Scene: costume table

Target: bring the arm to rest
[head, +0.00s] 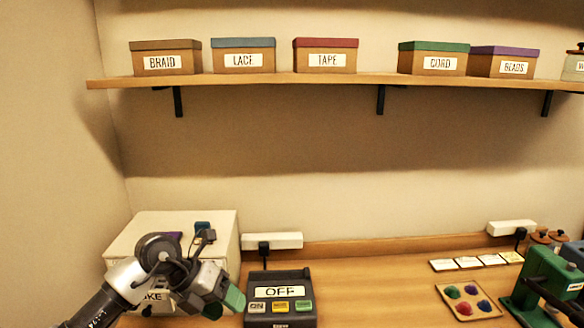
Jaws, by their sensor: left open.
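My left arm comes in from the lower left, and its gripper (223,303) hangs at the front left of the table. The gripper has green at its fingertips, points down to the right, and is open. I see nothing held between its fingers. It is just left of a dark box with an OFF label (280,292), and in the picture it overlaps the front of a white box (190,228). My right gripper is not in view.
A wooden shelf (240,80) with several labelled boxes runs along the wall above. A green device (548,282) with a dark lever and a palette of coloured pieces (450,292) are at the right. The table (375,285) between the OFF box and palette is clear.

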